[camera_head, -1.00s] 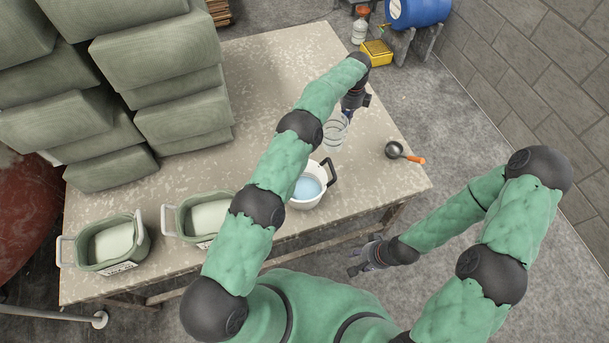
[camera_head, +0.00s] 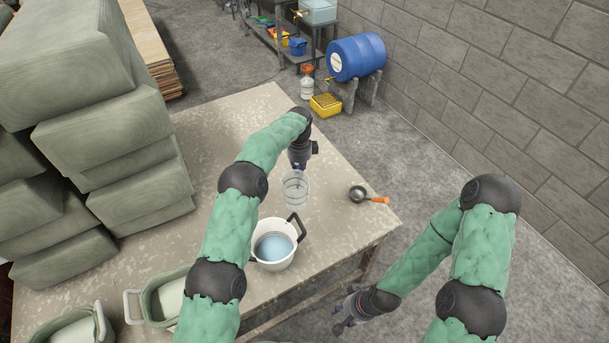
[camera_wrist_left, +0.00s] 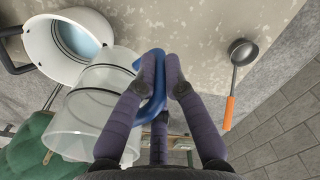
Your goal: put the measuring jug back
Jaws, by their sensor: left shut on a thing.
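The measuring jug (camera_head: 296,193) is clear, with dark rings and a blue handle. It is beyond the white pot, over the table. I cannot tell whether its base touches the tabletop. My left gripper (camera_head: 299,166) is shut on its handle. In the left wrist view, the gripper (camera_wrist_left: 163,88) has its fingers around the blue handle, and the clear jug body (camera_wrist_left: 85,125) lies to the left, looking empty. My right gripper (camera_head: 345,318) is off the table's right front side, empty, with its fingers apparently apart.
The white pot (camera_head: 262,262) holds bluish liquid. A ladle (camera_head: 358,194) with an orange handle lies near the table's right edge. Grey-green blocks (camera_head: 105,130) are stacked at left, with green tubs in front. A blue barrel (camera_head: 358,57) and yellow crate (camera_head: 326,105) stand beyond the table.

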